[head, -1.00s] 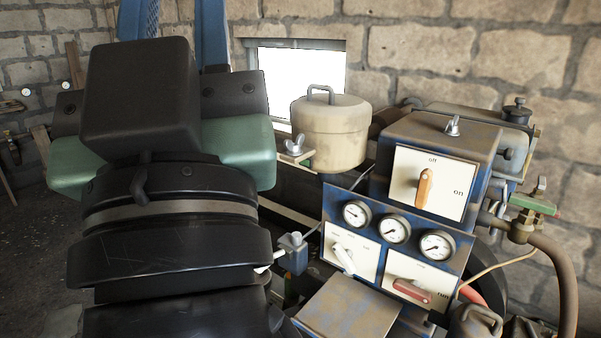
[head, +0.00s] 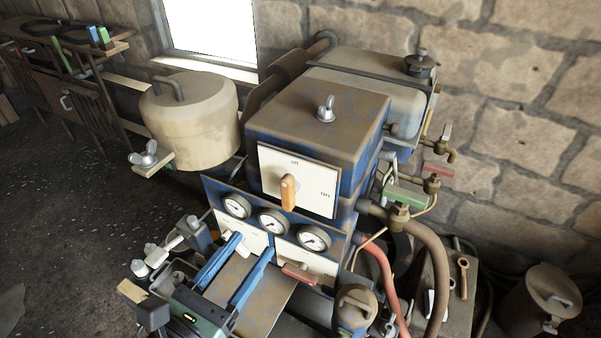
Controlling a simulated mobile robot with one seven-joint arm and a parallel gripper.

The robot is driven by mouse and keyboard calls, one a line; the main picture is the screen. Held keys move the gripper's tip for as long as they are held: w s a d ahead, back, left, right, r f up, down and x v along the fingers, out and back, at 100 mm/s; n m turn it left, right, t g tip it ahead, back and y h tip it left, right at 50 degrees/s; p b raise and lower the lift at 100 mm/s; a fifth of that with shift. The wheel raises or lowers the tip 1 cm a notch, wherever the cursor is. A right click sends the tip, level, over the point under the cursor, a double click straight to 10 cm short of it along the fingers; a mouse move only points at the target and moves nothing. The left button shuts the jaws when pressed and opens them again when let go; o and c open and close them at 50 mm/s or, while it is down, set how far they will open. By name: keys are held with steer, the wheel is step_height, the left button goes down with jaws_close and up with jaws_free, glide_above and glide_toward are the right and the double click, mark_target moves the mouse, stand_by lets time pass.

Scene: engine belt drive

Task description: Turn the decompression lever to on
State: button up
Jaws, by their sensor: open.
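A plate (head: 312,193) marked "off" at the top and "on" at the right is on the front of the blue-brown engine box (head: 325,125). Its orange lever (head: 288,193) stands roughly upright, in line with "off" and not toward "on". My gripper (head: 253,246) is open and empty at the lower middle, its two blue fingers pointing at the lower panel below the gauges. It is below and left of the orange lever, apart from it.
Three round gauges (head: 273,222) sit under the marked plate. A red lever (head: 301,274) is right of my fingers. A beige tank (head: 190,120) with a wing nut stands left. Valves (head: 405,199) and a brown hose (head: 432,270) are at the right. Floor is open at left.

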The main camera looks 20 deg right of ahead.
mark_target(285, 199)
steer(key=p+x, duration=0.3)
steer(key=x, duration=0.9)
steer(key=shift+w+d, duration=0.2)
steer(key=shift+c, duration=0.2)
jaws_close()
